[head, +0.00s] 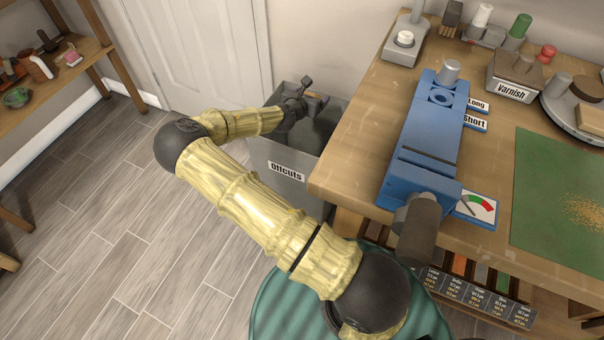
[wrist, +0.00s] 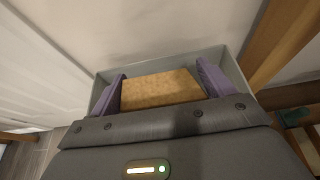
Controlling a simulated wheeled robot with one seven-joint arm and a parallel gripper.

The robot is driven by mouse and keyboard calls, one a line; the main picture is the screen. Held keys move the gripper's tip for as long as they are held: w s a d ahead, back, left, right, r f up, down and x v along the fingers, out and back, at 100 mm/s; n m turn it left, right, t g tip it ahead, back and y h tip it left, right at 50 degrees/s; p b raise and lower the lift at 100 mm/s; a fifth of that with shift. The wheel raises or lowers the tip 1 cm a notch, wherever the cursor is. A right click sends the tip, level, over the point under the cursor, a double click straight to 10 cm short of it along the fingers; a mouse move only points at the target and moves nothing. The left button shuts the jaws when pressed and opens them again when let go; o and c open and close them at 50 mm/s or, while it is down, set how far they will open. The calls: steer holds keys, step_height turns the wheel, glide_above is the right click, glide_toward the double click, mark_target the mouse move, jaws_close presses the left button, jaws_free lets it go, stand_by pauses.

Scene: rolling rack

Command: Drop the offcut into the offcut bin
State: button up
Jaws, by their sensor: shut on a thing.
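The offcut bin (head: 275,160) is a grey box labelled "Offcuts" on the floor, left of the workbench. My gripper (head: 316,98) is over the bin's opening in the head view. In the wrist view my gripper (wrist: 160,92) has its two purple fingers shut on the offcut (wrist: 158,90), a tan wooden block. The offcut also shows as a small brown piece at the gripper in the head view (head: 320,98). The bin's grey rim (wrist: 228,62) shows around the fingers in the wrist view. The inside of the bin is mostly hidden by the gripper.
The workbench (head: 345,150) stands right of the bin, with a blue device (head: 425,140) on it. A white door (head: 190,50) is behind the bin. A wooden shelf (head: 60,75) stands at the far left. Floor between shelf and bin is clear.

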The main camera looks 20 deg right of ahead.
steer(key=shift+f, duration=0.4)
steer(key=o, duration=0.9)
steer(key=p+v, duration=0.3)
steer(key=v, duration=1.4)
steer(key=shift+s+a+r, duration=0.1)
steer(key=shift+a+r, duration=0.05)
steer(key=shift+a, duration=0.15)
steer(key=shift+d, duration=0.15)
